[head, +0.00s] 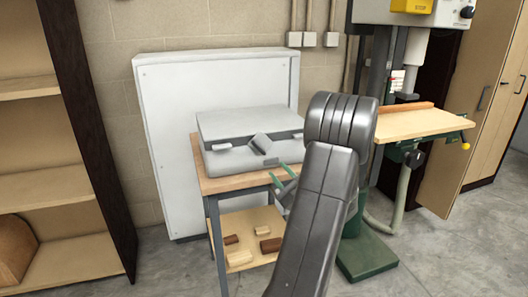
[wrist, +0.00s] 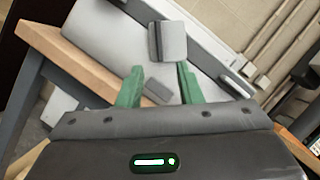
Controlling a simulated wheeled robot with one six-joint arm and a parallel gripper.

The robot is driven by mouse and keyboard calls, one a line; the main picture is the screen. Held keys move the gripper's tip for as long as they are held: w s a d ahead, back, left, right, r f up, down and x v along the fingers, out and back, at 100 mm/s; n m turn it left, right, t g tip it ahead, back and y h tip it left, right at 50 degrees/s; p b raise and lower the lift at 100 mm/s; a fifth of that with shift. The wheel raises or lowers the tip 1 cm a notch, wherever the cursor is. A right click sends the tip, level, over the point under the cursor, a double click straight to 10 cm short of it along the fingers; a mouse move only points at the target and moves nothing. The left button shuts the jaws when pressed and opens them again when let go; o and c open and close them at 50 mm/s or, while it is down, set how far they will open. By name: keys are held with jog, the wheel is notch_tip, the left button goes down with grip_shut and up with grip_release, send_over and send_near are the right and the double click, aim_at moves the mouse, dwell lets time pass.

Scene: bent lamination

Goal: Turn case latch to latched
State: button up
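The grey case (head: 222,127) lies closed on a small wooden-topped bench, and its front face fills the upper part of the wrist view (wrist: 95,35). The case latch (head: 260,143), a grey tilted plate, sits at the middle of the case front; in the wrist view it shows (wrist: 172,42) just beyond the fingertips. A small darker grey block (wrist: 158,91) on the case front appears between the fingers. My gripper (head: 279,170) has green fingers, open and empty, just in front of the case; in the wrist view (wrist: 160,68) they appear apart from the latch.
The bench (head: 233,182) has a lower shelf with several wood blocks (head: 239,258). A white panel (head: 160,110) stands behind. A drill press with a wooden table (head: 420,124) is at right, a dark-sided shelf unit (head: 95,130) at left. Bare floor lies between.

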aim_at(260, 150)
jog(key=p+x, duration=0.1)
jog(key=x, duration=0.9)
jog(key=shift+w+a, duration=0.15)
jog(key=shift+w, duration=0.05)
grip_shut()
